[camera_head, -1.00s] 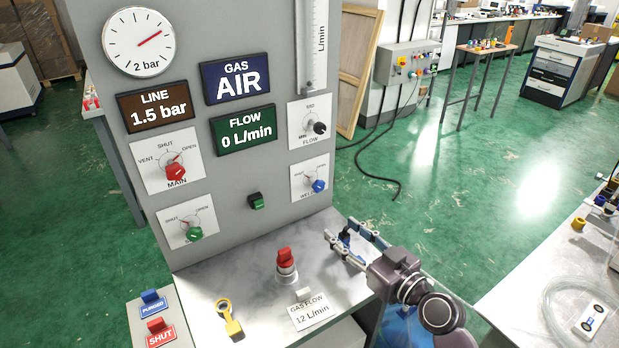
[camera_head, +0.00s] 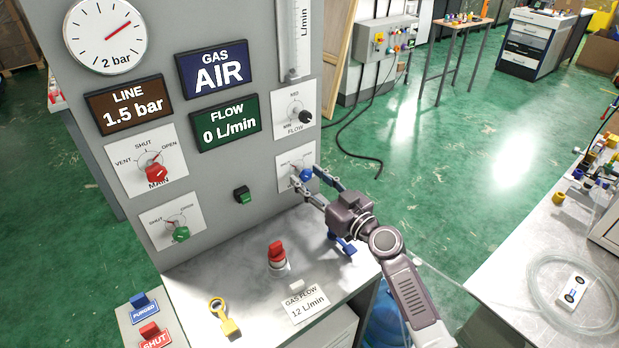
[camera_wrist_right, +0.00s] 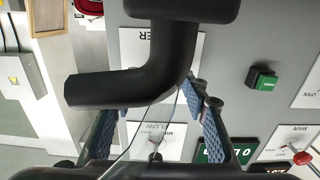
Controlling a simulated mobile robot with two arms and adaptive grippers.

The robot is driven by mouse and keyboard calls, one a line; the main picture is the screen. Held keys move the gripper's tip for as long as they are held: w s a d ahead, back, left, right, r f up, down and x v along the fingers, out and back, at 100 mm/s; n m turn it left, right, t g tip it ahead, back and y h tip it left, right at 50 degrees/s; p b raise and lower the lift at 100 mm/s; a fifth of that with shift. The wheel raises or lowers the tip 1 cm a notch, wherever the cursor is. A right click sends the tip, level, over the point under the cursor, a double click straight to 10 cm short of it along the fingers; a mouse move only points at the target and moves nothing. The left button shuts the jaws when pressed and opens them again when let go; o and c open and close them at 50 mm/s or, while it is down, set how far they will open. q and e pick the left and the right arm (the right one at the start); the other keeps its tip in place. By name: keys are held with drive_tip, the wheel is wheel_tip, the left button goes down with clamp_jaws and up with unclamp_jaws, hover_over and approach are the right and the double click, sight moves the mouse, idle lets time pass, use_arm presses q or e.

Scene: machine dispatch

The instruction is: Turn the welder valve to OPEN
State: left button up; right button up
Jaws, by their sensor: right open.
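The welder valve is a blue knob (camera_head: 306,175) on a white plate (camera_head: 284,167) at the lower right of the grey panel. My right gripper (camera_head: 308,178) is open, with one finger on either side of the knob. I cannot tell whether the fingers touch it. The gripper covers much of the plate, and the pointer's setting cannot be read. In the right wrist view the welder plate (camera_wrist_right: 197,45) shows partly behind a dark bent shape, and the knob is hidden. My left gripper is not in view.
The flow knob (camera_head: 305,117) is just above the welder plate. The red main valve (camera_head: 156,173) and a green valve (camera_head: 181,234) are further left. A red-topped object (camera_head: 277,254), a yellow tag (camera_head: 226,318) and a blue-handled item (camera_head: 343,243) are on the shelf below.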

clamp_jaws()
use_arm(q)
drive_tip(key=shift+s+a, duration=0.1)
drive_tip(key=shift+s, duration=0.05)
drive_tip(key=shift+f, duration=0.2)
use_arm(e)
drive_tip(key=shift+m, duration=0.4)
drive_tip(key=shift+a+f+m+b, duration=0.1)
drive_tip(key=shift+m+b, duration=0.5)
drive_tip(key=shift+m, duration=0.3)
drive_tip(key=m, duration=0.3)
drive_tip(key=shift+m+b, duration=0.3)
drive_tip(key=shift+b, duration=0.05)
drive_tip(key=m, duration=0.5)
drive_tip(key=shift+m, duration=0.3)
use_arm(q)
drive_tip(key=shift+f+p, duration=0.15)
drive_tip(key=shift+p, duration=0.45)
use_arm(e)
drive_tip(key=m, duration=0.6)
